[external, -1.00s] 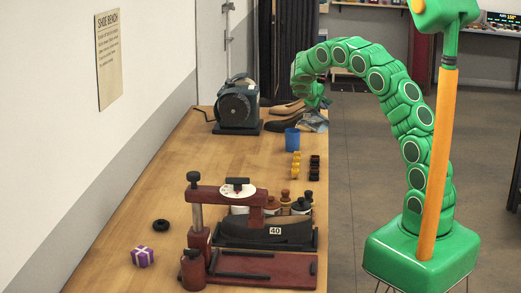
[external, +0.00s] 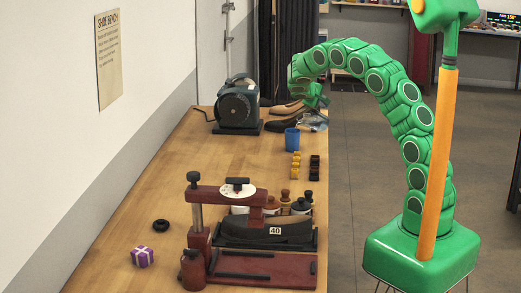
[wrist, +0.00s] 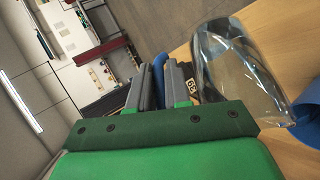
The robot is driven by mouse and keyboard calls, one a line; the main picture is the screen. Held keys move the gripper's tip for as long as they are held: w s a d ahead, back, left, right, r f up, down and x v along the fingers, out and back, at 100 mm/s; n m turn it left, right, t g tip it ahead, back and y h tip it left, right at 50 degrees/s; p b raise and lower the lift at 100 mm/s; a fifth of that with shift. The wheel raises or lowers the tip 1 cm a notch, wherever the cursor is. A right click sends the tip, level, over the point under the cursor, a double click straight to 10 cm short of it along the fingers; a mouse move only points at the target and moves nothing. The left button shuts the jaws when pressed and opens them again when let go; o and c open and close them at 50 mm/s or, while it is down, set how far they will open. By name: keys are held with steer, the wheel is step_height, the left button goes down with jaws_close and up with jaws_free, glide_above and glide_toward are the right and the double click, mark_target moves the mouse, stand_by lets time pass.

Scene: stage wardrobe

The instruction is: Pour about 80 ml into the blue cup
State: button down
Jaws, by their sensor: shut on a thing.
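The blue cup (external: 292,137) stands upright on the far right part of the bench; part of it shows at the right edge of the wrist view (wrist: 308,112). A clear, see-through jug (external: 314,122) is just right of the cup, and it fills the upper right of the wrist view (wrist: 232,70). My gripper (external: 316,100) is above the jug. In the wrist view my gripper (wrist: 160,78) has its dark fingers closed around a blue piece, seemingly the jug's handle. The jug's mouth and how much liquid it holds are not clear. The inside of the cup is hidden.
A dark motor machine (external: 238,106) and brown shoes (external: 284,122) stand behind the cup. Yellow and black small stacks (external: 296,165) are in front of it. A red press (external: 222,192) and bottles are nearer. The bench left of the cup is clear.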

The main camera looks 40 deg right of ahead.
steer(key=shift+a+r+h, duration=0.2)
steer(key=shift+r+h, duration=0.1)
stand_by(0.7)
steer(key=shift+d+f, duration=0.15)
steer(key=shift+d, duration=0.1)
steer(key=d+f+y, duration=0.2)
steer(key=f+y, duration=0.1)
steer(key=d+f+m+y, duration=0.1)
steer(key=shift+s+f+y, duration=0.25)
steer(key=shift+f+y, duration=0.05)
steer(key=shift+t, duration=0.3)
steer(key=shift+s+d+f+y, duration=0.15)
steer(key=shift+d+f+y, duration=0.45)
steer(key=shift+d+f, duration=0.1)
steer(key=shift+d, duration=0.1)
